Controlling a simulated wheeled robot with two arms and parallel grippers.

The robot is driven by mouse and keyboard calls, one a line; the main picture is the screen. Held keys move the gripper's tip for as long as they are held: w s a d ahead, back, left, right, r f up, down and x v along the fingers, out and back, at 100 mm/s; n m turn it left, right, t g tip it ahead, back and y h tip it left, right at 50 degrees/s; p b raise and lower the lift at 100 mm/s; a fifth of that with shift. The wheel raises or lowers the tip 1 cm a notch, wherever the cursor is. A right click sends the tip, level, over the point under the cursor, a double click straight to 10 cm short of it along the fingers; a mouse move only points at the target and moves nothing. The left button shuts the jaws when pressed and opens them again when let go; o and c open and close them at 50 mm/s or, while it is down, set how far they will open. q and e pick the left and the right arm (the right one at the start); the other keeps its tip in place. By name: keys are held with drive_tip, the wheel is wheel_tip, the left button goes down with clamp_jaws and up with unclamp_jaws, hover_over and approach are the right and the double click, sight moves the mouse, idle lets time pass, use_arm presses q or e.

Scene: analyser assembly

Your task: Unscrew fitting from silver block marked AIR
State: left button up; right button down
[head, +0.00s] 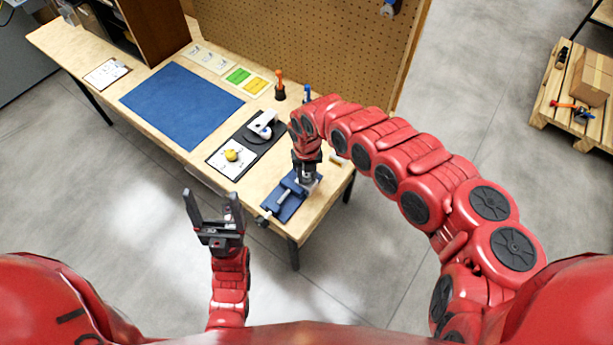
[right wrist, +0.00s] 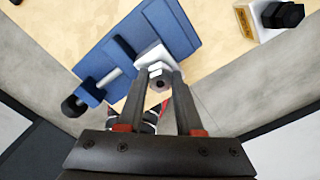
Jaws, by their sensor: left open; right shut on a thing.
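The silver block (right wrist: 150,57) sits in a blue vise (right wrist: 122,60) at the table's front right corner; the vise also shows in the head view (head: 283,198). A metal hex fitting (right wrist: 158,74) stands out of the block. My right gripper (right wrist: 162,80) is shut on the fitting, with one finger on each side of it. In the head view my right gripper (head: 307,178) comes down over the vise and mostly hides the block. The AIR marking is not readable. My left gripper (head: 213,205) is open and empty, off the table's front edge.
A blue mat (head: 181,105) lies further left, clear. Orange (head: 279,85) and blue (head: 306,93) tools stand behind. A pegboard (head: 320,45) backs the table.

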sight(307, 175)
drive_tip(key=shift+n, duration=0.3)
unclamp_jaws()
idle(0.3)
drive_tip(key=shift+r, duration=0.2)
drive_tip(key=shift+r+p, duration=1.95)
drive_tip(key=shift+r, duration=0.45)
